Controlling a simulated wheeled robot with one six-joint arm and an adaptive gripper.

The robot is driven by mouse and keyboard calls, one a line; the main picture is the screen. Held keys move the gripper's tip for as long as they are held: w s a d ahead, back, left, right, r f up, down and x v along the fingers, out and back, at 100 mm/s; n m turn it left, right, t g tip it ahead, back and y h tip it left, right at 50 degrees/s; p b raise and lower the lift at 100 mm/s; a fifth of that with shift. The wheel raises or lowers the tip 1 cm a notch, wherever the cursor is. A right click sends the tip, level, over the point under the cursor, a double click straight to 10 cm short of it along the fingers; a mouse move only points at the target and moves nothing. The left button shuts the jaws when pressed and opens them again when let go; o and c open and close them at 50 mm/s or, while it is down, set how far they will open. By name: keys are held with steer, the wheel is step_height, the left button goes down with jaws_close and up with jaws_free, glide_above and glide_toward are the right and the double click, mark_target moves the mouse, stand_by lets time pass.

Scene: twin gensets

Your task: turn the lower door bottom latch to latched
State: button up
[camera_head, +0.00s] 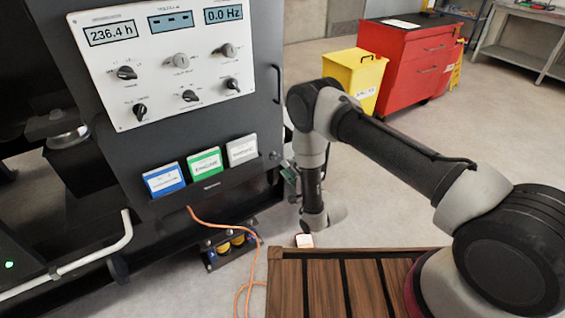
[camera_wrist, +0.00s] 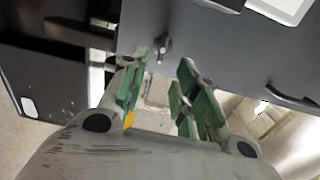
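A dark grey door or panel (camera_wrist: 215,50) crosses the top of the wrist view. A small latch knob (camera_wrist: 163,46) sits near its lower edge, dark with a lighter bar that looks roughly upright and slightly tilted. My gripper (camera_wrist: 160,92) is open, with green pads on either side and nothing between them. The knob appears beyond the fingertips, between them; I see no contact. In the head view my gripper (camera_head: 291,178) is beside the lower right edge of the dark panel (camera_head: 235,120), partly hidden by my arm. Whether the latch is latched cannot be told.
The panel carries knobs, displays and blue, green and white document holders (camera_head: 204,163). A dark handle (camera_head: 278,90) stands out on its right edge. An orange cable (camera_head: 255,275) runs down near a slatted wooden top (camera_head: 345,285). Yellow bin (camera_head: 355,75) and red cabinet (camera_head: 408,60) stand behind.

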steer(key=shift+v, duration=2.8)
